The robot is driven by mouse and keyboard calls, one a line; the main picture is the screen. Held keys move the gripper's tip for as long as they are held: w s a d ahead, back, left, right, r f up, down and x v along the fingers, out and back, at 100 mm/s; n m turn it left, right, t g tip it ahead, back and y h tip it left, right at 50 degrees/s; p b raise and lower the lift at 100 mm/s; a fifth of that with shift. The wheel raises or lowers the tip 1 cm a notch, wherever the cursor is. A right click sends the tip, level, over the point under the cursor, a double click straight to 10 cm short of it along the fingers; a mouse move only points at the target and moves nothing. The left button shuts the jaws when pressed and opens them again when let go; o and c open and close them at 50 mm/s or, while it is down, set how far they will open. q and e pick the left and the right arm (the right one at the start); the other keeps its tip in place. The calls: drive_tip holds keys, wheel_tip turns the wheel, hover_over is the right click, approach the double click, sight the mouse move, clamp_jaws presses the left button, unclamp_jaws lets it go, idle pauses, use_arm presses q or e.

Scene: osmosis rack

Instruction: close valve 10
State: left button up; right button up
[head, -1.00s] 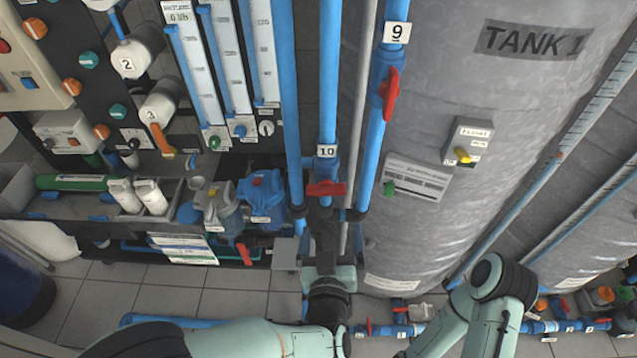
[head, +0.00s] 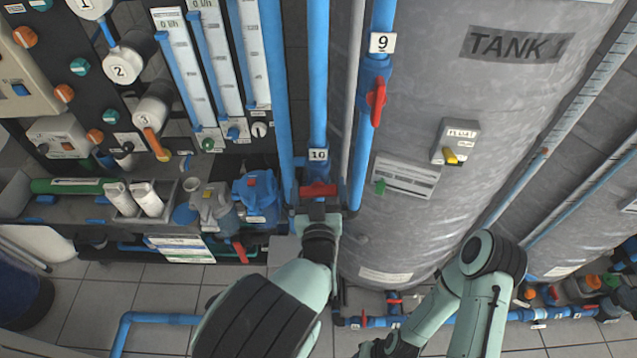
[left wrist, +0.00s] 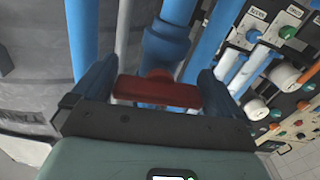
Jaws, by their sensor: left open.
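Valve 10 is on a blue vertical pipe, under the white label "10" (head: 318,155). Its red handle (head: 319,189) lies crosswise to the pipe in the head view. In the left wrist view the red handle (left wrist: 158,92) sits between the two fingers, over the blue valve body (left wrist: 165,45). My left gripper (left wrist: 155,85) is open, with a finger to each side of the handle; I cannot tell whether either touches it. In the head view my left gripper (head: 318,206) is just below the handle, its fingers mostly hidden. My right gripper does not show clearly.
Valve 9 with its red handle (head: 376,102) is on the pipe to the right, by the grey tank (head: 470,150). Blue pumps (head: 255,195) stand to the left. A grey pipe (head: 347,95) runs between the blue pipes.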

use_arm(q)
drive_tip(key=shift+w, duration=0.45)
drive_tip(key=shift+c, duration=0.3)
drive_tip(key=c, duration=0.6)
drive_tip(key=shift+m, duration=0.7)
drive_tip(key=o, duration=0.7)
drive_tip(key=shift+c, duration=0.2)
drive_tip(key=shift+s, duration=0.1)
